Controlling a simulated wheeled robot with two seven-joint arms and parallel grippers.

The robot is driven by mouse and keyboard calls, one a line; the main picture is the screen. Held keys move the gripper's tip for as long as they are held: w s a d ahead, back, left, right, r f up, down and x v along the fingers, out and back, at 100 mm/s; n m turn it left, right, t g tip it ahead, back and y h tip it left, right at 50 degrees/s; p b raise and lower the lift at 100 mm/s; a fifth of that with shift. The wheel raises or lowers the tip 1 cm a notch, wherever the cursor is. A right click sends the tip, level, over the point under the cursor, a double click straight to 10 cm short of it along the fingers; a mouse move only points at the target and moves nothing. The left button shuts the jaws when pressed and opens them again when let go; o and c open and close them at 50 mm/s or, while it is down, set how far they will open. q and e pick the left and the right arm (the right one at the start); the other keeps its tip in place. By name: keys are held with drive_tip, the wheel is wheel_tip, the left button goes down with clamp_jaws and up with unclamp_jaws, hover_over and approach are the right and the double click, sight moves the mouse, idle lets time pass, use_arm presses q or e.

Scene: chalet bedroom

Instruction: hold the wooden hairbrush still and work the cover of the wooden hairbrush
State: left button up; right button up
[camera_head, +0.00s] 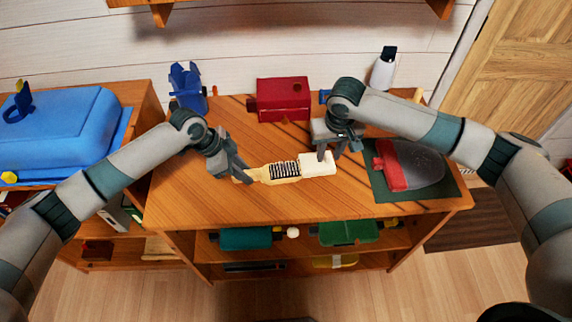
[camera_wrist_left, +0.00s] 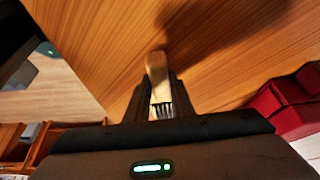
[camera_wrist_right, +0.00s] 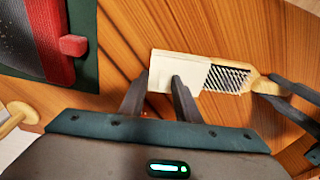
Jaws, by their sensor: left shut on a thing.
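The wooden hairbrush lies across the wooden table, its pale handle (camera_head: 258,174) at the left and dark bristles (camera_head: 285,170) in the middle. A cream cover (camera_head: 319,164) sits over the right part of its head. My left gripper (camera_head: 242,174) is shut on the handle, which also shows between the fingers in the left wrist view (camera_wrist_left: 156,68). My right gripper (camera_head: 326,150) is open over the cover.
A red box (camera_head: 283,99) and a blue object (camera_head: 187,88) stand at the back. A red and grey item (camera_head: 415,165) lies on a dark green mat (camera_head: 447,187) at the right. A white bottle (camera_head: 383,70) stands at the back right. The table's front left is clear.

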drive_tip(key=shift+s+r, duration=0.2)
drive_tip(key=shift+r, duration=1.15)
drive_tip(key=shift+s+r, duration=0.2)
drive_tip(key=shift+r, duration=1.15)
use_arm(q)
drive_tip(key=o, duration=1)
drive_tip(key=shift+o, duration=0.2)
drive_tip(key=v, duration=1.2)
drive_tip(key=shift+s+f, duration=0.1)
